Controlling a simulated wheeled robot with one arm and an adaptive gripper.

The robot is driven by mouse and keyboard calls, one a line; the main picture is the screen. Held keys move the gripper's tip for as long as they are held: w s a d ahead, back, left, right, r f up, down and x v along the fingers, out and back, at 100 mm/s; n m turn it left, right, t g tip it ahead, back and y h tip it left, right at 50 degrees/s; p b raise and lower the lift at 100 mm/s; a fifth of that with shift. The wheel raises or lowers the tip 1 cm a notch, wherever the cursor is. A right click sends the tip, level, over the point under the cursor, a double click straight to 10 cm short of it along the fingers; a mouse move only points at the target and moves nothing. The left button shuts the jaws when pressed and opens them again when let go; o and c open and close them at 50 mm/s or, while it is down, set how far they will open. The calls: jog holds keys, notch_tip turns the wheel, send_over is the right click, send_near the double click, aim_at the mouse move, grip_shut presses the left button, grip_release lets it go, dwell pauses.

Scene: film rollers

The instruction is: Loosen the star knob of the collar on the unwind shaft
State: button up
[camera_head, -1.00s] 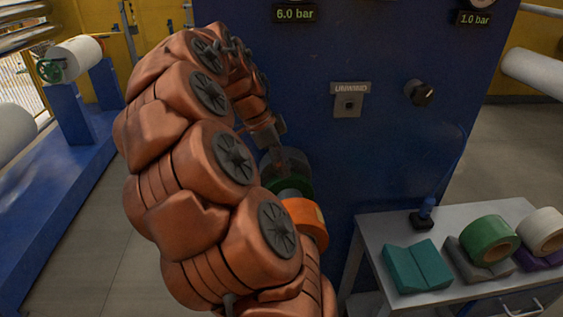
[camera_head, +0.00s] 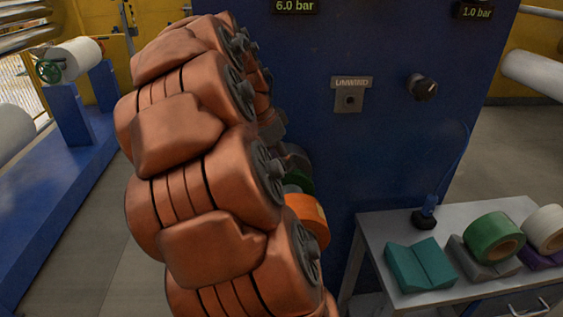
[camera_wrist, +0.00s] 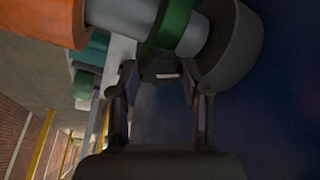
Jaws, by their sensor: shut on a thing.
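In the wrist view my gripper (camera_wrist: 160,88) has its two fingers on either side of a small dark knob (camera_wrist: 160,68) with a pale mark. The knob sits against the green collar (camera_wrist: 168,24), and the fingers are shut on it. The collar is around the grey unwind shaft (camera_wrist: 195,36). In the head view my arm hides the gripper and the knob; only a sliver of the green collar (camera_head: 302,182) shows.
An orange roll (camera_head: 308,214) sits on the shaft nearer the camera. A dark grey disc (camera_wrist: 236,48) lies beyond the collar, by the blue machine panel (camera_head: 380,150). A table (camera_head: 375,222) at right holds a teal block (camera_head: 420,264) and a green roll (camera_head: 492,236).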

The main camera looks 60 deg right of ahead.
jog(key=n+b, duration=0.1)
jog(key=n, duration=0.2)
jog(key=n+t+b, duration=0.1)
jog(key=n, duration=0.2)
jog(key=shift+f+n+t, duration=0.1)
jog(key=shift+n+t, duration=0.2)
jog(key=n+t+b, duration=0.1)
jog(key=n, duration=0.5)
jog(key=shift+s+b, duration=0.2)
jog(key=shift+b, duration=0.15)
jog(key=shift+d+n+t, duration=0.1)
jog(key=shift+n+t, duration=0.2)
jog(key=o, duration=1.1)
jog(key=shift+o, duration=0.2)
jog(key=v, duration=1.2)
jog(key=shift+d+r, duration=0.15)
jog(key=shift+r, duration=0.05)
